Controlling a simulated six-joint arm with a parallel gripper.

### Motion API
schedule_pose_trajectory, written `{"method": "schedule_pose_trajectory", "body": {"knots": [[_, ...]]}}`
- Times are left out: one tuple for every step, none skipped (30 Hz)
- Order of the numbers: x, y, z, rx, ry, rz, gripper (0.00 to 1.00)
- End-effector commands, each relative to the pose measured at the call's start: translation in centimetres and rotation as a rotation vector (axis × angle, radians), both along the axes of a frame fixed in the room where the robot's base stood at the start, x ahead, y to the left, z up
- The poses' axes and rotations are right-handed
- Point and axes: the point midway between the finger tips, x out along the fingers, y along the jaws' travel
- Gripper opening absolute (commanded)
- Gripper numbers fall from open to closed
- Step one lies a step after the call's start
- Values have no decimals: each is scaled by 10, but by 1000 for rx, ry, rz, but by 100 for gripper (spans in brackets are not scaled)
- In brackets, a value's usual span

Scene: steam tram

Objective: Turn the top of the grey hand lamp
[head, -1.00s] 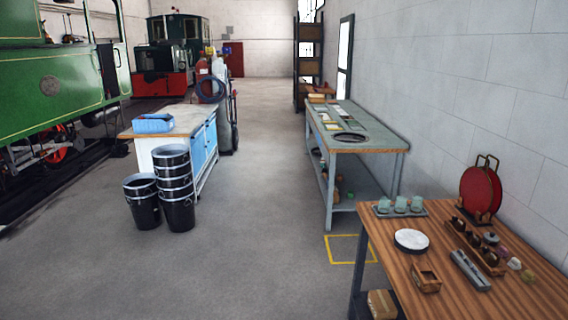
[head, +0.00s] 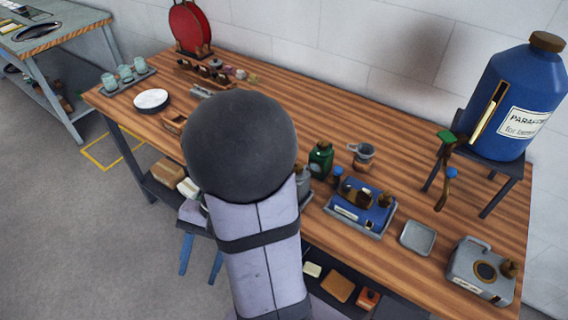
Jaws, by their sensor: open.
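A grey metal box with a carrying handle, a dark round window and a brown knob (head: 482,270) stands at the right end of the wooden table. It looks like the grey hand lamp, though I cannot be sure. Its label plate faces the front. Another grey object (head: 303,182) shows only partly beside my arm, and I cannot tell what it is. My arm fills the middle of the head view, well to the left of the grey box. My gripper is not visible.
A blue paraffin drum (head: 520,95) sits on a dark stand at the back right. A small grey tray (head: 418,238) lies left of the grey box. A blue tray (head: 345,215) holds dark parts. A green can (head: 320,160) stands behind. Bare tabletop lies along the back.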

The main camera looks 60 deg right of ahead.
Motion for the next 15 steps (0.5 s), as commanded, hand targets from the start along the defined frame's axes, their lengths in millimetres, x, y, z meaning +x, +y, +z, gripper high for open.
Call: {"method": "schedule_pose_trajectory", "body": {"knots": [[7, -10, -5, 68, 6, -132, 43], [12, -14, -4, 110, 6, -202, 43], [19, -22, -2, 165, 1, -295, 43], [24, -29, -1, 205, -6, -364, 43], [29, -36, 1, 246, -14, -433, 43], [36, -48, 4, 301, -30, -525, 43], [41, -58, 6, 342, -44, -593, 43], [45, -69, 8, 382, -61, -659, 43], [50, -86, 11, 436, -87, -748, 43], [53, -99, 14, 475, -109, -814, 43], [54, -114, 17, 515, -134, -879, 43], [55, -134, 21, 566, -171, -964, 43], [55, -150, 24, 603, -203, -1027, 43], [53, -167, 27, 638, -236, -1089, 43], [49, -190, 31, 685, -285, -1170, 43]]}}
